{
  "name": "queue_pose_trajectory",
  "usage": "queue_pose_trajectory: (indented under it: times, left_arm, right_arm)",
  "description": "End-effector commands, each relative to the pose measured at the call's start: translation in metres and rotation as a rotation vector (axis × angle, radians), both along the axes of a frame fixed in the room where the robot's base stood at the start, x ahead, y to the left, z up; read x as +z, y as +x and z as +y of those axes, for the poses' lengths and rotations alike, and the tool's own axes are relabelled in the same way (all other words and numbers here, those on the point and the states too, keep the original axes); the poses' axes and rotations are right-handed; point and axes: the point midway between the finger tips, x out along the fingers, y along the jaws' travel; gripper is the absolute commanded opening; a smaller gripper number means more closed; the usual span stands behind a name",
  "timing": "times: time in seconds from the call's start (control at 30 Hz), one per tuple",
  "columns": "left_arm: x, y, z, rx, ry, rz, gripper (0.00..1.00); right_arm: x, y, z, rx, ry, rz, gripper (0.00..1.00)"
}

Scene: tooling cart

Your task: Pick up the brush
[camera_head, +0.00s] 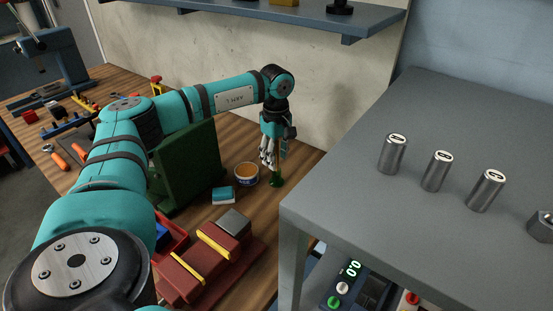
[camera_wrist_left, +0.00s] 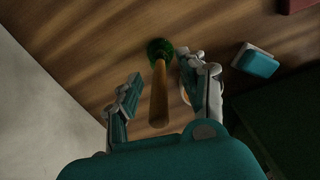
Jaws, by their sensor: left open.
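The brush has a wooden handle and a round green head. In the left wrist view the brush (camera_wrist_left: 158,92) stands between my two fingers, its handle towards the camera and its green head against the wooden bench. In the head view only the green head of the brush (camera_head: 276,181) shows clearly, below my fingers. My left gripper (camera_head: 274,160) points down over it near the wall. In the left wrist view my left gripper (camera_wrist_left: 160,92) is open, with a finger on each side of the handle and gaps visible. My right gripper is not in view.
A tin (camera_head: 246,175) and a teal-and-white block (camera_head: 223,195) stand close beside the brush. A green angle plate (camera_head: 187,165) is to the left, a red vise (camera_head: 210,262) in front. A grey cart top (camera_head: 400,190) with metal cylinders is at right.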

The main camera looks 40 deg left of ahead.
Motion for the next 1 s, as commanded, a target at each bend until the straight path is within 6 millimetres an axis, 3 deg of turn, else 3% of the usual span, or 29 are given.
queue_pose_trajectory:
  times: [0.17, 0.4, 0.73, 1.0]
  left_arm:
    - [-0.019, 0.0, 0.0, 0.001, -0.001, 0.001, 0.42]
    - [-0.022, 0.001, 0.0, 0.001, -0.002, -0.001, 0.42]
    - [-0.021, 0.001, -0.001, 0.001, -0.002, -0.002, 0.0]
    - [-0.021, 0.001, -0.001, 0.001, -0.002, -0.002, 0.0]
  right_arm:
    - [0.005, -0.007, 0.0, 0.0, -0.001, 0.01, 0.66]
    - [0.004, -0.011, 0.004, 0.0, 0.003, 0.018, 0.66]
    - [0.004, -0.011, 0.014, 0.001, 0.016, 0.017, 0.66]
    - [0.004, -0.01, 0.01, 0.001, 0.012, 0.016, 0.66]
